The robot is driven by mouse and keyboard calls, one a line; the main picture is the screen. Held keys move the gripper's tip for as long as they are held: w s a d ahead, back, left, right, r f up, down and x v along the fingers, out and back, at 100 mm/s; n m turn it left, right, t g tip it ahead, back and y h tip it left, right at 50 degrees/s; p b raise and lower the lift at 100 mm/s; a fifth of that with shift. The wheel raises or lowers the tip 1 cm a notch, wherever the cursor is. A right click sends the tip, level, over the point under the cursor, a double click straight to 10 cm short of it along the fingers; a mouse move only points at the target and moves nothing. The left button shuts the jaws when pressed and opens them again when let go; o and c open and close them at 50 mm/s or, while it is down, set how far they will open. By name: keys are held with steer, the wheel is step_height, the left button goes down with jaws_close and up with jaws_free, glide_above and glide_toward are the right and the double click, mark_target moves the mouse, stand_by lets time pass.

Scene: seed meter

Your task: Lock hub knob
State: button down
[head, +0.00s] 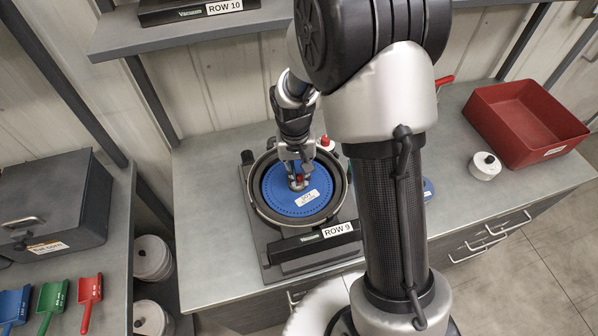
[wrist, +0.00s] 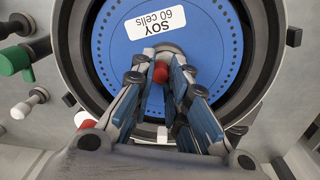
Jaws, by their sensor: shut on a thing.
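The hub knob (wrist: 159,73) is a small red knob at the middle of the blue seed disc. My gripper (wrist: 161,66) is shut on it, with a finger on each side, and the fingers hide much of the knob and hub. In the head view my gripper (head: 298,181) reaches down over the disc centre, and a bit of red shows between the fingers. The blue disc (head: 279,198) lies flat in the round dark meter housing (head: 254,208). The disc bears a white label reading "SOY 60 cells" (wrist: 156,21).
The meter stands on a grey bench (head: 205,190), its front plate marked ROW 9 (head: 338,230). A red bin (head: 520,115) and a white round container (head: 484,166) are at the right. In the wrist view, a green-ended part (wrist: 14,60) and a white knob (wrist: 20,110) stick out at the left.

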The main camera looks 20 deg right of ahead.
mark_target(297, 177)
steer(key=c, duration=1.5)
jaws_free()
steer(key=r, duration=1.2)
steer(key=shift+a, duration=0.3)
steer(key=shift+r, duration=0.1)
